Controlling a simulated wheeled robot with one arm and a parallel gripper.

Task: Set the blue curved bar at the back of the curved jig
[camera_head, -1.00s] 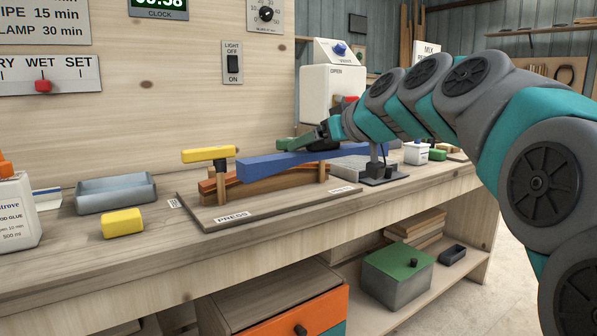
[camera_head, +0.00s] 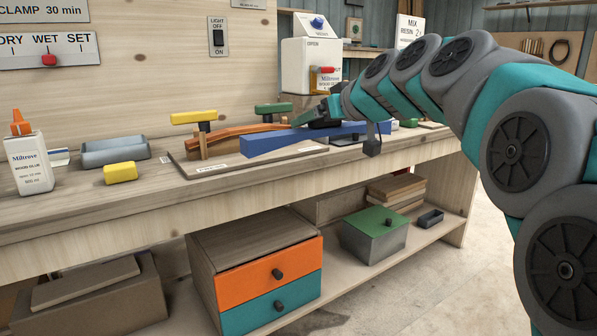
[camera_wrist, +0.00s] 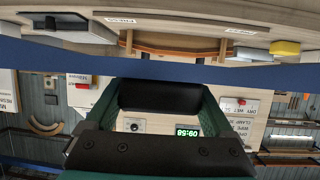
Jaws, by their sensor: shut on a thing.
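The blue curved bar (camera_head: 285,143) is held by my gripper (camera_head: 325,119) near its right part in the head view. It is level, above or just in front of the press board (camera_head: 195,167), and hides the jig's right part. The curved jig (camera_head: 222,136), an orange-brown wooden arc, stands on that board. The bar's height above the board is hard to judge. In the upside-down wrist view, the bar (camera_wrist: 240,75) crosses the whole picture at my gripper (camera_wrist: 160,85), with the jig (camera_wrist: 175,50) beyond it.
A yellow-handled clamp (camera_head: 193,117) and a green-handled one (camera_head: 273,108) stand at the jig. A yellow block (camera_head: 120,172), a grey tray (camera_head: 113,152) and a glue bottle (camera_head: 29,155) are to the left.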

